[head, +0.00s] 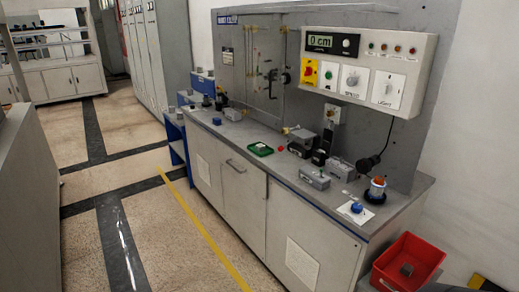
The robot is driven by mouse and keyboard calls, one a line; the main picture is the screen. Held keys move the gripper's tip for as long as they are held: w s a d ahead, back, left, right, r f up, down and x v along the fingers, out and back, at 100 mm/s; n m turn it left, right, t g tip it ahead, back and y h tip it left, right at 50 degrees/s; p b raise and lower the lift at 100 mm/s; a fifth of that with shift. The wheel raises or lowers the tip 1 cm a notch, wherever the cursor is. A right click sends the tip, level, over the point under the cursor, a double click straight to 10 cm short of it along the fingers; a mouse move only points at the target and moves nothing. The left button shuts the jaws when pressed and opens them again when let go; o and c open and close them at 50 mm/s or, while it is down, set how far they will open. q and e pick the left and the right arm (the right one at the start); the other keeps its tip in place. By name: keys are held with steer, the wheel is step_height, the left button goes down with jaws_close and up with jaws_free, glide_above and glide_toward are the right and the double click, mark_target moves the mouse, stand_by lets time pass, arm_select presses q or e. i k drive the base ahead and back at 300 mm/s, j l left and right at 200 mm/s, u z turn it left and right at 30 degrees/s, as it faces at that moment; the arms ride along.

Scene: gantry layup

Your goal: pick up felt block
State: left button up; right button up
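I cannot identify the felt block with certainty. A small dark grey block (406,270) lies inside a red bin (438,250) at the lower right of the head view; its material is too small to tell. Neither of my grippers shows in the head view.
A grey bench (250,160) with a control panel (366,66) reading "0 cm" runs along the right wall. Its top holds a green tray (260,149), metal blocks (314,178) and a blue knob (356,208). The speckled floor (165,225) left of the yellow line (200,224) is clear.

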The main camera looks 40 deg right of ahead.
mark_target(261, 147)
steer(key=i+l, duration=0.2)
steer(key=i, duration=0.15)
steer(key=i+l+z, duration=0.2)
steer(key=i+z, duration=0.6)
steer(key=i, duration=0.1)
